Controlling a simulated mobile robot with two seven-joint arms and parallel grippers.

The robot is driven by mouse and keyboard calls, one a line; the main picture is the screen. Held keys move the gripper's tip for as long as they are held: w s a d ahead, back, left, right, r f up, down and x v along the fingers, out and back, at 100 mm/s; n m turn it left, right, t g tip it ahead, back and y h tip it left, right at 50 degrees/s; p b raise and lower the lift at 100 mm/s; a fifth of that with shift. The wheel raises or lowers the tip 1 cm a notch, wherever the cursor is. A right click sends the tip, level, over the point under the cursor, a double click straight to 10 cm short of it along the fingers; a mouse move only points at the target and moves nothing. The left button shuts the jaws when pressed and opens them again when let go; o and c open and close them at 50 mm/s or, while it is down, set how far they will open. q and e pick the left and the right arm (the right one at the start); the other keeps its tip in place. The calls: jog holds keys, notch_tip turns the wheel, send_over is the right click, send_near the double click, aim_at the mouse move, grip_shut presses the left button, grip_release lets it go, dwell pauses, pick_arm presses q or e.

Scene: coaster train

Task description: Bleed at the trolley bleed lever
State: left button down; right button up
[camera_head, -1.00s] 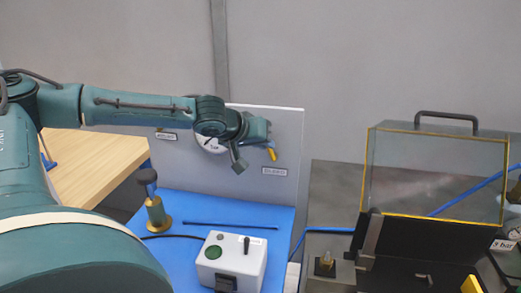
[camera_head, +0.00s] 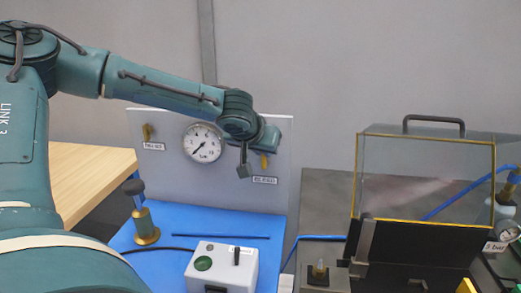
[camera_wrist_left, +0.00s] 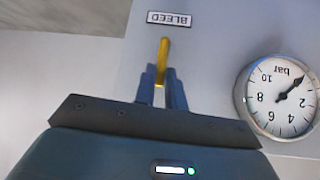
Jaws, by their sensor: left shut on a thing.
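The trolley bleed lever (camera_head: 264,161) is a small yellow handle on the grey upright panel, just above the BLEED label (camera_head: 264,181). In the left wrist view the lever (camera_wrist_left: 163,50) stands upright between the blue fingers of my left gripper (camera_wrist_left: 162,80), which is shut on it. In the head view my left gripper (camera_head: 265,148) is at the lever, partly hidden by its own wrist. The round pressure gauge (camera_head: 203,143) shows left of it; its needle points low, near the zero end. It also shows in the left wrist view (camera_wrist_left: 270,115). My right gripper is not in view.
A clear-covered box (camera_head: 425,180) stands at the right, with a blue hose behind.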

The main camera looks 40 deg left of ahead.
pick_arm(q)
jog(key=shift+w+r, duration=0.1)
jog(key=shift+r, duration=0.1)
jog(key=c, duration=1.5)
grip_release()
jog(key=shift+f, duration=0.15)
jog(key=shift+o, duration=0.2)
jog(key=v, duration=1.3)
